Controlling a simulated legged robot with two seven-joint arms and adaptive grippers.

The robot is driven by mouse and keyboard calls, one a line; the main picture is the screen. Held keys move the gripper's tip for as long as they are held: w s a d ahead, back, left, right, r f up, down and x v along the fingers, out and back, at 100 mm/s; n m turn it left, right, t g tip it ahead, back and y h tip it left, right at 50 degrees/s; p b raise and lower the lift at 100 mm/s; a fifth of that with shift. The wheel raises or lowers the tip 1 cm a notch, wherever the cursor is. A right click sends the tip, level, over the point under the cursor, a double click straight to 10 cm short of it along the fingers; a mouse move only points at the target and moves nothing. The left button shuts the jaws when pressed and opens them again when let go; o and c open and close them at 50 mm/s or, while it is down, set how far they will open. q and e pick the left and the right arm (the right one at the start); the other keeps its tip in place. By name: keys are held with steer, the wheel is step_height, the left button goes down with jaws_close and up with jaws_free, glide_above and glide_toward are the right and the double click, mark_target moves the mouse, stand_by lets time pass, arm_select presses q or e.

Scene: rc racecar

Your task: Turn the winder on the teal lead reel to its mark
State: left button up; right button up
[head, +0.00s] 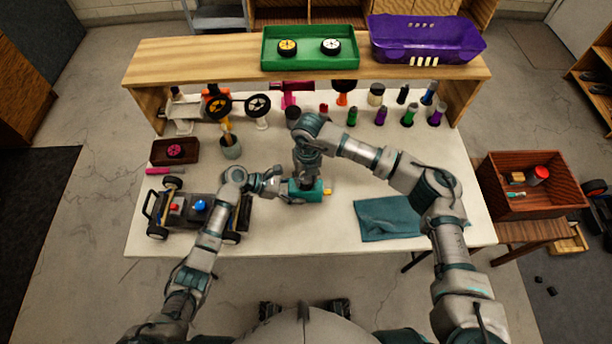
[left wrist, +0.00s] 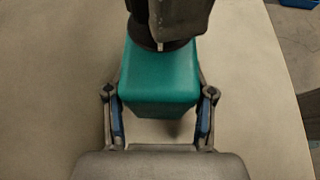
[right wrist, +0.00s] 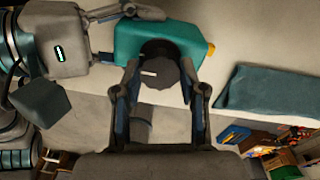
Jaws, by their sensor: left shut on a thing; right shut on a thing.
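The teal lead reel (head: 305,193) is a teal block on the white table, in front of me near the middle. It has a small yellow piece at its right end, which also shows in the right wrist view (right wrist: 211,49). My left gripper (head: 283,188) is shut on the reel's teal body (left wrist: 160,78) from the left, one finger on each side. My right gripper (right wrist: 157,85) comes from above and is shut on the dark round winder (right wrist: 160,72) on top of the reel. A pale mark line shows on the winder. In the head view my right wrist hides the winder.
A racecar (head: 192,212) stands left of the reel. A folded teal cloth (head: 388,218) lies to the right. Several bottles and tools stand at the back under a wooden shelf (head: 210,62) with a green tray (head: 267,64) and purple basket (head: 384,52).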

arm_select(q)
steer(key=shift+d, duration=0.15)
arm_select(e)
steer(key=shift+w, duration=0.1)
steer(key=o, duration=1.2)
steer(key=shift+c, duration=0.2)
step_height(320, 180, up, 12)
steer(key=shift+w+d, duration=0.15)
steer(key=shift+w, duration=0.15)
arm_select(q)
steer(key=o, duration=1.2)
steer(key=shift+c, duration=0.2)
steer(key=shift+a, duration=0.2)
